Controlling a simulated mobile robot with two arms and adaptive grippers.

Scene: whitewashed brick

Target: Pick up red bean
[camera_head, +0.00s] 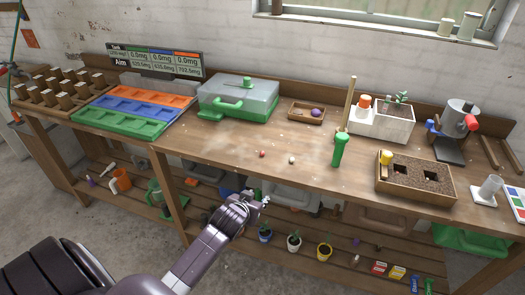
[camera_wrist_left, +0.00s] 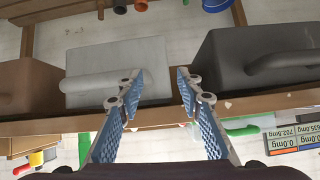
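The red bean (camera_head: 262,154) is a small round red thing lying on the wooden bench top, left of a small whitish bean (camera_head: 292,160). My left gripper (camera_head: 262,201) is in front of the bench's front edge, below and apart from the red bean in the head view. In the left wrist view its two blue-padded fingers (camera_wrist_left: 159,84) stand apart with nothing between them. I cannot make out the red bean in the wrist view. My right gripper is not in view.
Behind the beans are a green box with a clear lid (camera_head: 238,98) and a small wooden tray (camera_head: 306,111). A green-handled tool (camera_head: 339,150) stands to their right, before a soil box (camera_head: 415,178). The lower shelf holds pots and bins. Bench around the beans is clear.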

